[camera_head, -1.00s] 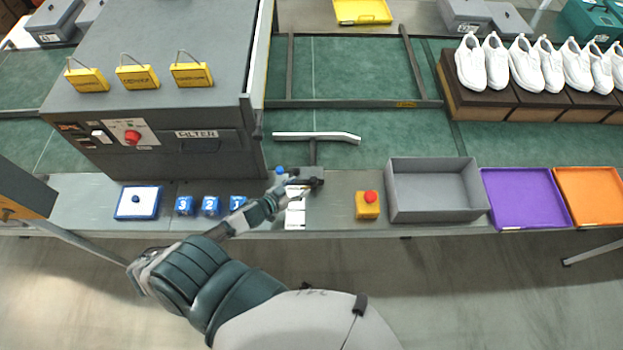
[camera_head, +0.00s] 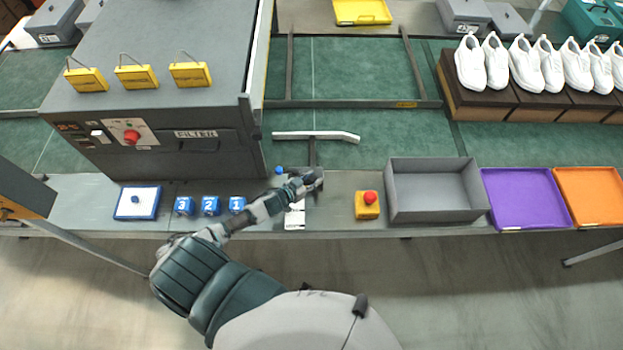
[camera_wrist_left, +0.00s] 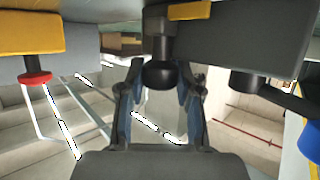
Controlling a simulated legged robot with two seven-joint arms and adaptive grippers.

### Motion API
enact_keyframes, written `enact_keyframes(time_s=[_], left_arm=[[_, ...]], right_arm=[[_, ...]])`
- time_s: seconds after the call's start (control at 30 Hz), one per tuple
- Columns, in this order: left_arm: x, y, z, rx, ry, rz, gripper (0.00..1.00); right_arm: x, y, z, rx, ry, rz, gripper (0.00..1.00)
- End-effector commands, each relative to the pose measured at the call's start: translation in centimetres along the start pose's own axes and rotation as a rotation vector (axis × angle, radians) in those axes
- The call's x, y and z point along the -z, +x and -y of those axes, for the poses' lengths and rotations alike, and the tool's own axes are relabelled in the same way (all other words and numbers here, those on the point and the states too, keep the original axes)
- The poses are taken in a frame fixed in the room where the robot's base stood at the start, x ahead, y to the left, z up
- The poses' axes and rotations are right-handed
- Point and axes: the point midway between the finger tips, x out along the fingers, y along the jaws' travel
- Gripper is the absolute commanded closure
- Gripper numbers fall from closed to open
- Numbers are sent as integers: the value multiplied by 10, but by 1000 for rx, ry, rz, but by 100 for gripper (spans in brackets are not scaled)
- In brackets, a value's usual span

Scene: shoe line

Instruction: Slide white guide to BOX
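The white guide (camera_head: 316,136) is a bent white bar lying across the green conveyor belt. A dark arm (camera_head: 312,153) runs from it toward the front ledge. My left gripper (camera_head: 314,178) is over the ledge at the near end of that arm. In the left wrist view, a black round knob (camera_wrist_left: 160,75) sits between the fingertips of my left gripper (camera_wrist_left: 159,88). The fingers are spread on either side of it, with a small gap visible. In the head view the gripper hides the knob. The word BOX is not readable in any view. My right gripper is not in view.
The grey filter machine (camera_head: 150,140) stands left of the guide. On the ledge are numbered blue blocks (camera_head: 211,205), a white label plate (camera_head: 295,215), a yellow box with a red button (camera_head: 367,205), a grey bin (camera_head: 435,207) and a purple tray (camera_head: 525,198).

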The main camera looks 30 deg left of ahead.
Motion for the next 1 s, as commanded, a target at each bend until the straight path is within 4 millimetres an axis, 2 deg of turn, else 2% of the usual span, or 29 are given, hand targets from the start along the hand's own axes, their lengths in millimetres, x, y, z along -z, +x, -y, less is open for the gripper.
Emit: enact_keyframes(time_s=[0.27,0.5,0.63,1.0], left_arm=[[-3,-4,-4,3,1,7,100],[-15,-39,-43,-1,-8,5,100],[-21,-54,-59,1,-5,4,100],[-24,-58,-65,2,1,1,100]], right_arm=[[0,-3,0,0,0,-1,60],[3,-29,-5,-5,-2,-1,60],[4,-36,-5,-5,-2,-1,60],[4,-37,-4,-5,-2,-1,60]])
